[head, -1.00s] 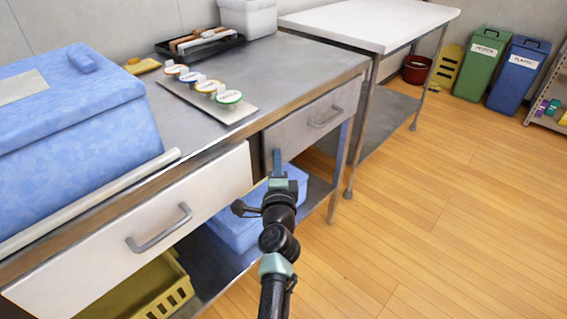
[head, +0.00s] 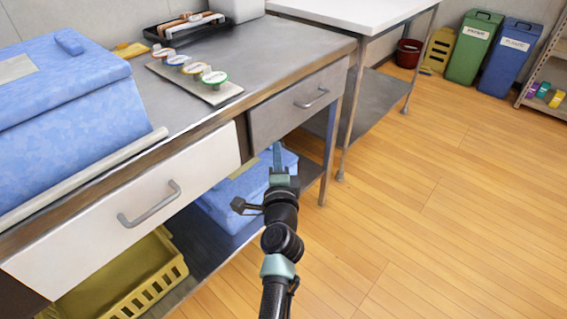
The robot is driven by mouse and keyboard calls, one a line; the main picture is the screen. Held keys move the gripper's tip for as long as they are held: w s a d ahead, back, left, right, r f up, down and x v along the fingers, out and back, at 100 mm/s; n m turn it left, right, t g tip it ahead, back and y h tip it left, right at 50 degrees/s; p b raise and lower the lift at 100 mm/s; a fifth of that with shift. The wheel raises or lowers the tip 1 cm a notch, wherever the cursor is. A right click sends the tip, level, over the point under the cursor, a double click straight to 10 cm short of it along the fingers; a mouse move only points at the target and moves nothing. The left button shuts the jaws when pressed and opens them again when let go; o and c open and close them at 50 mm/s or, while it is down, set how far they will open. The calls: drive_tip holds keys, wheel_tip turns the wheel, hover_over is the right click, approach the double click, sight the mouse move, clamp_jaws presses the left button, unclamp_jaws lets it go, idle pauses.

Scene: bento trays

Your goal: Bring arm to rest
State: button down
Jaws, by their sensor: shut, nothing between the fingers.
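My gripper (head: 277,155) is in the middle of the head view, at the end of my dark arm. It is shut and empty, its fingers pointing away from me. In the picture it lies in front of the lower shelf and a blue box (head: 222,212), just below the grey drawer (head: 298,104). I see no contact with the table or the drawers.
A steel worktable (head: 290,45) with a white drawer (head: 150,196) and a large blue box (head: 65,120) fills the left. A yellow crate (head: 140,284) is below. A white table (head: 355,14) stands behind. Green (head: 472,50) and blue (head: 512,58) bins stand far right. Wooden floor (head: 430,220) at right is clear.

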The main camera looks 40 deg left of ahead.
drive_tip(key=v, duration=0.7)
drive_tip(key=w+d+r+n+t, duration=0.1)
drive_tip(key=d+r+n+t, duration=0.2)
drive_tip(key=r, duration=0.6)
drive_tip(key=w+d+r+n+t+h, duration=0.1)
drive_tip(key=w+d+r+n, duration=0.1)
drive_tip(key=d+r, duration=0.6)
drive_tip(key=w+d+r+n+t, duration=0.1)
drive_tip(key=d+r+n+t, duration=0.15)
drive_tip(key=r, duration=0.85)
drive_tip(key=s+d+r+n+t+h, duration=0.1)
drive_tip(key=s+d+r+t+h, duration=0.3)
drive_tip(key=s+d+r+h, duration=0.45)
drive_tip(key=s+d+r+n+t+h, duration=0.1)
drive_tip(key=s+d+r+t+h, duration=0.3)
drive_tip(key=d+r, duration=0.75)
wheel_tip(320, 180, up, 31)
drive_tip(key=a+y+p, duration=0.1)
drive_tip(key=a+p, duration=0.2)
drive_tip(key=p, duration=2.7)
drive_tip(key=shift+s, duration=0.2)
